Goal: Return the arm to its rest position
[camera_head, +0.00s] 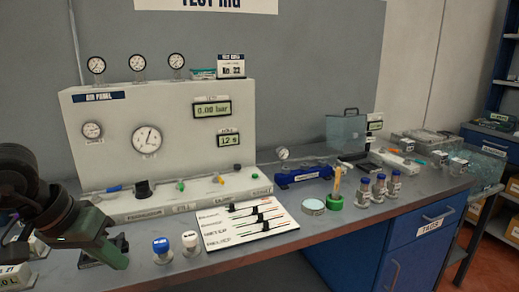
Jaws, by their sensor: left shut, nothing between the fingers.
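My left arm enters at the left edge of the head view, with its dark rounded links low over the bench. My left gripper (112,252) is at the lower left, a dark green-grey shape over the front part of the bench. It is shut with nothing seen between the fingers. It is left of a blue-capped vial (161,249) and apart from it. A dark object beneath the gripper is partly covered by it and hard to make out. My right gripper is not in the head view.
The air panel (107,143) stands behind the gripper, with knobs along its base. Farther right are a blue fixture (303,176), several capped vials and a clear box (345,135).

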